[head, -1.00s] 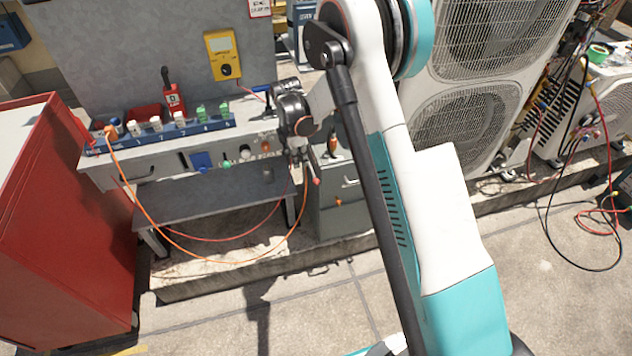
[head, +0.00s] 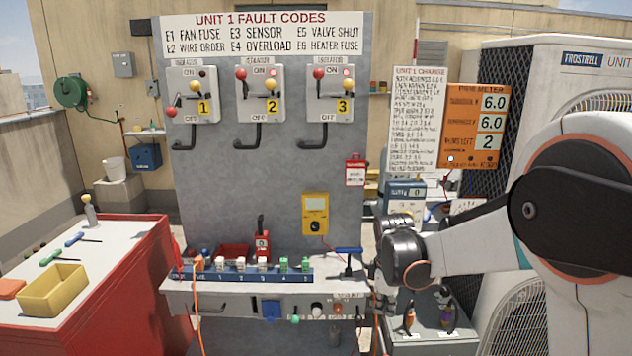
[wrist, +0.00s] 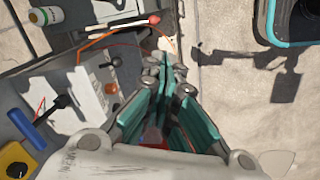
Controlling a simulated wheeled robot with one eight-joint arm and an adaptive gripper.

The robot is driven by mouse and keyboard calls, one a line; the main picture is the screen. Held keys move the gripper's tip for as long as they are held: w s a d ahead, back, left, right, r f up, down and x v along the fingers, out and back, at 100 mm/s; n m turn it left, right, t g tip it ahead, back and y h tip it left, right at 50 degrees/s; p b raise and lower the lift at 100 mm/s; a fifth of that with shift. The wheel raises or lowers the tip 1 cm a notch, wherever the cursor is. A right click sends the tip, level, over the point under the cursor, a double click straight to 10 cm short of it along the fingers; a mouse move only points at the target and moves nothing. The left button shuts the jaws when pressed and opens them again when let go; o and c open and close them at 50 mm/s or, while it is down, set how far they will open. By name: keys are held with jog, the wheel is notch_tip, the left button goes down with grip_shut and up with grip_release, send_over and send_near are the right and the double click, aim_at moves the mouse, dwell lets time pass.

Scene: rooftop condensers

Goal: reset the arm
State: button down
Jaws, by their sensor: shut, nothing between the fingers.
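My arm comes in from the right in the head view, and its wrist housing (head: 405,255) is in front of the right end of the grey bench shelf (head: 335,292). The fingers are hidden there. In the wrist view my gripper (wrist: 168,75) has its teal-lined fingers drawn together and empty, pointing down past the shelf front. A blue-handled lever (wrist: 30,128) and black knobs lie to the left of the fingers.
A grey panel (head: 262,170) carries three isolators with the fault-code sign above. A red cabinet (head: 130,285) with a yellow tray (head: 55,290) stands left. A condenser (head: 590,80) stands right. An orange cable (head: 197,315) hangs from the shelf.

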jog(key=s+d+r+m+t, duration=0.25)
jog(key=s+r+m, duration=0.35)
jog(key=s+r, duration=0.7)
jog(key=s+m+t, duration=0.3)
jog(key=s+m, duration=0.4)
jog(key=s, duration=0.8)
jog(key=shift+f+y, duration=0.4)
jog(key=shift+f, duration=0.05)
jog(key=shift+s+a, duration=0.1)
dwell(1.2)
